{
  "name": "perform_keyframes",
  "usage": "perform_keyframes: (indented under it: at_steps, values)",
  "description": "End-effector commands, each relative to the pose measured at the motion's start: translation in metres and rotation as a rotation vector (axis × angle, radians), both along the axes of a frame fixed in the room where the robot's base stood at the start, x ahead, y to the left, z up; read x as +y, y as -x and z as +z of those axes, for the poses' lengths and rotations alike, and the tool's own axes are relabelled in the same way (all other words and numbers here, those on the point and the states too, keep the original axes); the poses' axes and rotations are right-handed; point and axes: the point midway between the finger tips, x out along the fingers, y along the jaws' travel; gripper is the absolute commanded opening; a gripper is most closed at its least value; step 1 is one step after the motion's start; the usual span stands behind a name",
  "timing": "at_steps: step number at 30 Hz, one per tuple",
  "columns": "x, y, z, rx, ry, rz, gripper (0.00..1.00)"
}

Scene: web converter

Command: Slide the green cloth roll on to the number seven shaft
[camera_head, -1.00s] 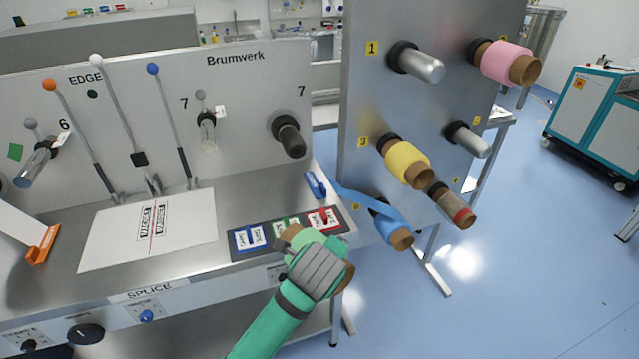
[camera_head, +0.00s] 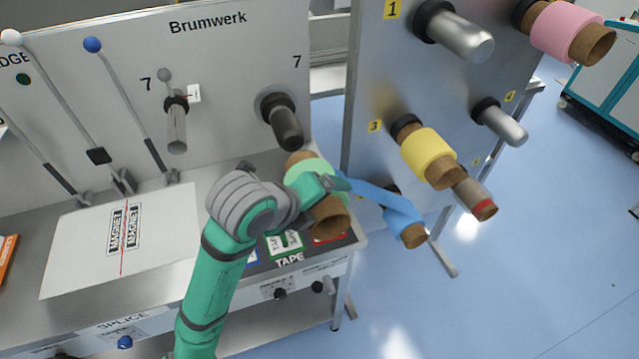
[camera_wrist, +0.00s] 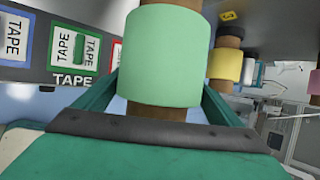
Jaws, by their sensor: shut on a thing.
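The green cloth roll (camera_head: 305,170), wound on a brown core, is in my gripper (camera_head: 318,187), above the right end of the bench. In the wrist view the roll (camera_wrist: 163,55) lies between the two fingers (camera_wrist: 160,100), with core showing at both ends. The dark number seven shaft (camera_head: 286,127) sticks out of the upright panel just above and behind the roll, bare and apart from it. A "7" is printed beside it. A thinner glassy piece (camera_head: 176,125) on a holder, also marked 7, is further left.
On the right, a metal rack plate (camera_head: 365,85) holds a yellow roll (camera_head: 428,157), a pink roll (camera_head: 560,32), a blue roll (camera_head: 402,222) with a loose strip, and bare shafts (camera_head: 460,38). Levers (camera_head: 125,105) stand on the left. A white sheet (camera_head: 75,260) lies on the bench.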

Motion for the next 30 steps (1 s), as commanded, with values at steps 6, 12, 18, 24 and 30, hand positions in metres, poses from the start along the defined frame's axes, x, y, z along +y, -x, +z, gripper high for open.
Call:
perform_keyframes:
  at_steps: [6, 12, 18, 24, 30]
  values:
    - [-0.001, 0.001, 0.002, -0.001, 0.002, -0.009, 0.51]
    - [-0.001, 0.001, 0.002, -0.007, 0.002, -0.004, 0.51]
    - [0.001, -0.006, 0.002, -0.014, 0.003, 0.001, 0.51]
    - [0.007, -0.022, 0.002, -0.012, 0.001, 0.001, 0.51]
    - [0.012, -0.037, 0.002, -0.013, 0.002, 0.001, 0.51]
